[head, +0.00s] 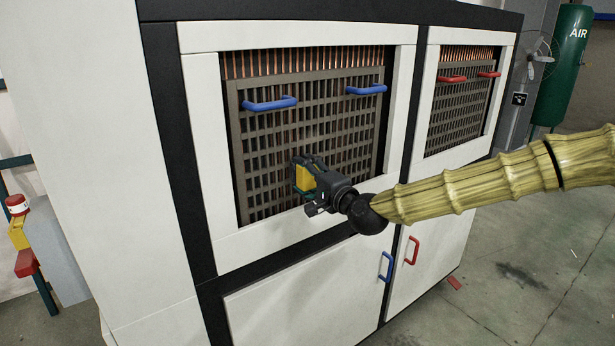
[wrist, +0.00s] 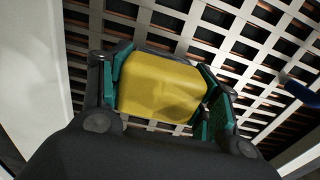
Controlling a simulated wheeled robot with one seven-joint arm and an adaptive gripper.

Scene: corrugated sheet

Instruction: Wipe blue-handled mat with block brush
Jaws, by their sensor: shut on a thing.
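The blue-handled mat (head: 262,124) is a grey-brown grid set upright in the left opening of a white cabinet. It has two blue handles near its top, a left one (head: 270,104) and a right one (head: 366,90). My gripper (head: 305,180) is in front of the mat's lower middle, shut on the yellow block brush (wrist: 160,88). In the wrist view the brush sits between the green finger pads, with the grid (wrist: 240,50) close behind it. I cannot tell whether the brush touches the grid. The brush's far side is hidden.
A similar red-handled grid (head: 459,112) stands in the right opening. White frames surround both openings. Below are cabinet doors with a blue handle (head: 386,266) and a red handle (head: 412,250). A green air tank (head: 563,65) stands at the back right. Floor at right is mostly clear.

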